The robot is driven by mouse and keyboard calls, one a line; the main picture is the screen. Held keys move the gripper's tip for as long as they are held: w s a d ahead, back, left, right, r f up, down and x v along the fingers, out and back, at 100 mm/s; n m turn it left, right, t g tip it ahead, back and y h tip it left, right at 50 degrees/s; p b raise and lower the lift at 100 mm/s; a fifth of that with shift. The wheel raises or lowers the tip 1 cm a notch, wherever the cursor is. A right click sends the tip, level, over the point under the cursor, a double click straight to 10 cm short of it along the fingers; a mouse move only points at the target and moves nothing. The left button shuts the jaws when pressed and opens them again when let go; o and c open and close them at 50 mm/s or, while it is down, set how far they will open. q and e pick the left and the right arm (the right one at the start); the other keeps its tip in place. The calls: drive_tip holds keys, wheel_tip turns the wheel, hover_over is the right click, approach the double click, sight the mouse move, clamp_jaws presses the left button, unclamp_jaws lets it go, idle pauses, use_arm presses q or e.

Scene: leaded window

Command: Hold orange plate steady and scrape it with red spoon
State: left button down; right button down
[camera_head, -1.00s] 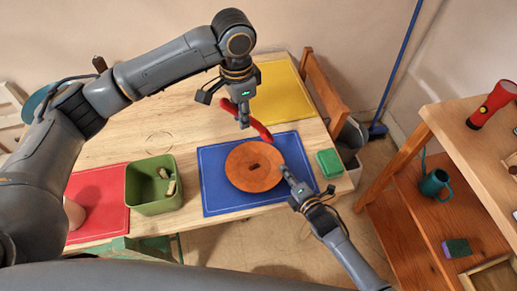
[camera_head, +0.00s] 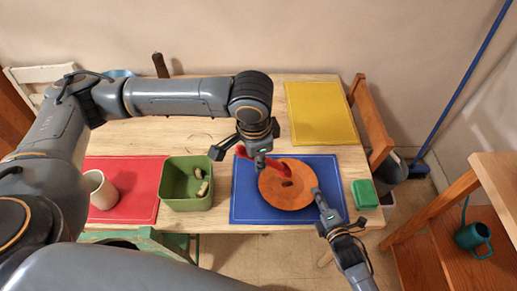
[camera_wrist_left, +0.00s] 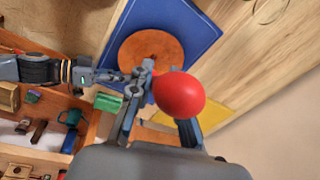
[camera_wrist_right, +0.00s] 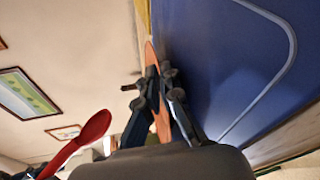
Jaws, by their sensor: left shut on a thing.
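The orange plate (camera_head: 285,200) lies on the blue mat (camera_head: 243,208), with a dark brown scrap (camera_head: 287,183) near its middle. My left gripper (camera_head: 260,162) is shut on the red spoon (camera_head: 277,164) above the plate's upper left part. In the left wrist view the spoon's rounded red end (camera_wrist_left: 180,95) stands out large. Whether the spoon touches the plate cannot be told. My right gripper (camera_head: 320,195) is at the plate's right rim. In the right wrist view its fingers close on both sides of the plate's edge (camera_wrist_right: 151,55).
A green bin (camera_head: 188,207) holding a few pale scraps stands left of the blue mat. A cup (camera_head: 101,188) stands on the red mat (camera_head: 135,205). A green block (camera_head: 364,194) lies right of the blue mat. The yellow mat (camera_head: 320,113) is bare.

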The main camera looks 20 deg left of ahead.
use_arm(q)
drive_tip(key=shift+f, duration=0.35)
